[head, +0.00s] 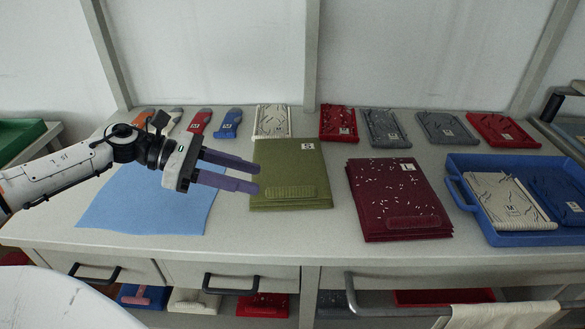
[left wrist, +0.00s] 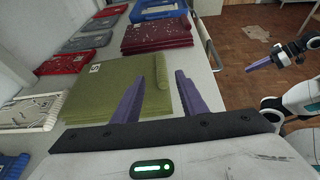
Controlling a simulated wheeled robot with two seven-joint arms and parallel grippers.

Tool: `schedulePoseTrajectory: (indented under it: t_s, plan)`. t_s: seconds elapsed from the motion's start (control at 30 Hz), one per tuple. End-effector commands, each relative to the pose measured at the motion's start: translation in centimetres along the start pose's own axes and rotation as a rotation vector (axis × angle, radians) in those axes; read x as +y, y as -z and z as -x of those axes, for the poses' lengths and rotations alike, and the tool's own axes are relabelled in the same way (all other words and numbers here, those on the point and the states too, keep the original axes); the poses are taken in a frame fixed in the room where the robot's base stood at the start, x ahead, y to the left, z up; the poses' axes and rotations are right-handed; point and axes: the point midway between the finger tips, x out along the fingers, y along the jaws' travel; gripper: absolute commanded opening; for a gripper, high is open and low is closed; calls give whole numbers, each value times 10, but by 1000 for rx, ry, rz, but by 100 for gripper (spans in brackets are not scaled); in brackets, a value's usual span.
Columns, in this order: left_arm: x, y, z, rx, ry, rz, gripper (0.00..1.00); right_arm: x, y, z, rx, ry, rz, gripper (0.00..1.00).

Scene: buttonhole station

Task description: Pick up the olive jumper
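The olive jumper (head: 288,170) lies folded flat in a neat pile on the table, with a small white label near its far edge and a ribbed band near its front edge. It also shows in the left wrist view (left wrist: 92,88). My left gripper (head: 257,178) is open and empty, its two purple fingers pointing right, their tips overlapping the jumper's left edge in the head view. In the left wrist view the fingers (left wrist: 170,67) stand apart in front of the jumper; contact cannot be told. My right gripper (left wrist: 258,65) shows only in the left wrist view, away from the table.
A maroon folded pile (head: 398,200) lies right of the olive one. A blue tray (head: 505,238) with folded knits stands further right. A blue cloth (head: 150,205) lies under my left arm. Several small folded knits, such as a cream one (head: 271,121), line the back.

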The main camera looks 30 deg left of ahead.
Motion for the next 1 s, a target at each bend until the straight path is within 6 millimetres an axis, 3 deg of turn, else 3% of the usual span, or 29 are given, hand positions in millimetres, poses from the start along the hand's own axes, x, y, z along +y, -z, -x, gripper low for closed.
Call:
schedulePoseTrajectory:
  t_s: [0.37, 0.7, 1.0]
  plan:
    - [-1, 1, -24, -1, -1, -2, 39, 0, -6, -5, -3, 1, 1, 0]
    - [-4, 2, -60, -4, -3, -1, 39, 0, 1, -8, 11, 1, 6, 0]
    - [-5, 3, -70, 0, -2, 0, 39, 0, 1, -8, 11, 2, 6, 0]
